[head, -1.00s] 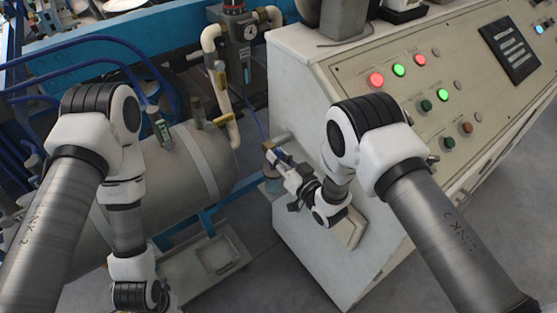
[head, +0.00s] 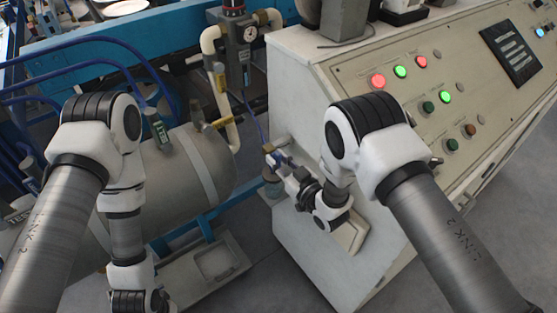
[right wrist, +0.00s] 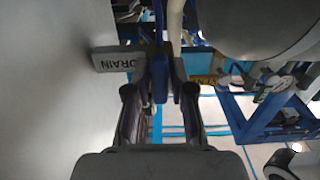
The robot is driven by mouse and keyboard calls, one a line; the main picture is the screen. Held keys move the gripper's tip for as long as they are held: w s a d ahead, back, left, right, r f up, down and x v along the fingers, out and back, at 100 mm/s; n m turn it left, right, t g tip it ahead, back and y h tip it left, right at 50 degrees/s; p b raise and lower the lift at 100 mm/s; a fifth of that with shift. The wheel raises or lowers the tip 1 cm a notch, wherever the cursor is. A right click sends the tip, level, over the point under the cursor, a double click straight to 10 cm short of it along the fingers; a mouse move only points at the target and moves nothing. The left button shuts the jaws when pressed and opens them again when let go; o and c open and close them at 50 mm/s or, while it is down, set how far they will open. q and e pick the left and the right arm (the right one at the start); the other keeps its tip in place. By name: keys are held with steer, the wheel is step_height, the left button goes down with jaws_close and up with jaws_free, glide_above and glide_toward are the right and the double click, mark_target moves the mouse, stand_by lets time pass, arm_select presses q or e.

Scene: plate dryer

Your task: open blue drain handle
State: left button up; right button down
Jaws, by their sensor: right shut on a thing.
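The blue drain handle (right wrist: 160,78) stands between the fingers of my right gripper (right wrist: 163,70) in the right wrist view. The fingers are shut on it. A grey plate reading DRAIN (right wrist: 117,60) is just left of the handle. In the head view my right gripper (head: 279,160) is at the left side of the cream control cabinet, beside a small brass fitting (head: 268,148). Only a little blue shows at its fingertips there; the rest of the handle is hidden. My left gripper is below the picture edge.
A grey tank (head: 180,165) lies left of the right gripper, close to it. The cream control cabinet (head: 300,225) with lit buttons is at the right. A blue frame (head: 205,222) and a light tray (head: 215,262) are below the tank.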

steer(key=c, duration=1.2)
jaws_free()
steer(key=shift+r, duration=0.15)
steer(key=shift+o, duration=0.3)
steer(key=shift+w+a, duration=0.1)
steer(key=v, duration=1.2)
